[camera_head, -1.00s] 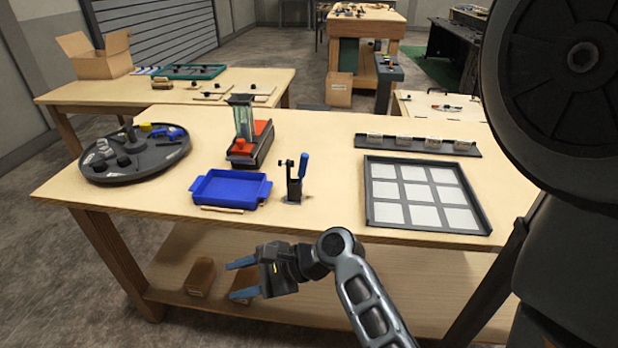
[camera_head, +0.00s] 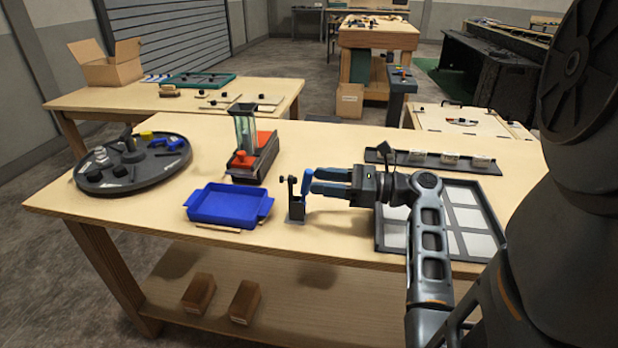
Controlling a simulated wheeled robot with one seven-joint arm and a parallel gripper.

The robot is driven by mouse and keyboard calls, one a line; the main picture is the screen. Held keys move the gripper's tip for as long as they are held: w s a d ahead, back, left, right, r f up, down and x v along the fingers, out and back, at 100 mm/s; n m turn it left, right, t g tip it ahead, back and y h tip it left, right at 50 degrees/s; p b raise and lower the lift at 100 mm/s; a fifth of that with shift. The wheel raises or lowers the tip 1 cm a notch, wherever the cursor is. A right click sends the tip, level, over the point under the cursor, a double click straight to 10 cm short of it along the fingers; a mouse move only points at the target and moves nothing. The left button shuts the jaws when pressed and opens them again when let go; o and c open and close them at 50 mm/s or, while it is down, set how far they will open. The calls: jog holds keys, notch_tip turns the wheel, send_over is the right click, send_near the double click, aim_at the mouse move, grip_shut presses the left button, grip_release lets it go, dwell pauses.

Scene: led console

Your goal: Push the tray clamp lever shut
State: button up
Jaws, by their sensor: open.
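The tray clamp (camera_head: 294,203) stands on the table just right of the blue tray (camera_head: 228,206). Its blue lever (camera_head: 307,181) points up on the clamp's right side, close to upright. My gripper (camera_head: 312,181) is open and comes in from the right, above the table. Its blue fingertips are at the lever in this view and overlap it; whether they touch it cannot be told. The fingers partly hide the lever's right side.
A black and red dispenser (camera_head: 252,158) stands behind the blue tray. A round turntable (camera_head: 131,164) with small parts is at the left. A gridded panel tray (camera_head: 470,222) lies under my arm, and a dark rack (camera_head: 430,160) lies behind it. The table's front middle is clear.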

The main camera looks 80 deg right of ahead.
aim_at(307, 194)
jog(key=shift+w+a, duration=0.2)
jog(key=shift+w, duration=1.85)
jog(key=shift+c, duration=0.3)
grip_shut()
